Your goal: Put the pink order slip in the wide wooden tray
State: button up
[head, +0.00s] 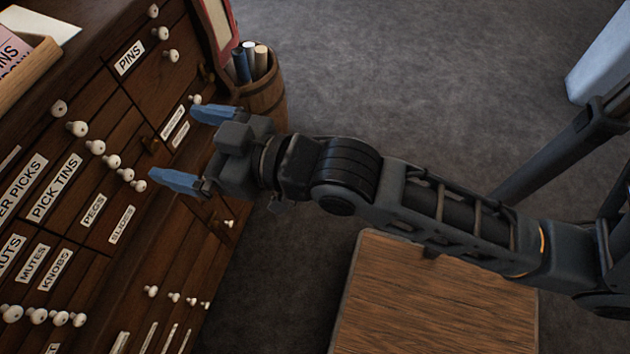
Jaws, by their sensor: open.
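My gripper (175,144) is open and empty. Its two blue fingertips point left at the front of the dark drawer cabinet, near the white knobs. A pink sheet with dark printing (12,48) shows at the top left, cut off by the picture edge; I cannot tell if it is the order slip. A light wooden edge (28,76) runs in front of it on the cabinet top; I cannot tell if it belongs to the wide tray. My gripper is to the right of both, apart from them.
The labelled drawer cabinet (112,88) fills the left, with several white knobs. A white sheet (40,22) lies on its top. A wooden-topped surface (435,300) is below my arm. Grey floor (400,70) is clear beyond.

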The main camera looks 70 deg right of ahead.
jog(key=s+f+g, duration=0.2)
jog(key=s, duration=2.1)
jog(key=shift+s+a+f, duration=0.15)
jog(key=shift+s+a, duration=0.05)
jog(key=shift+s, duration=0.1)
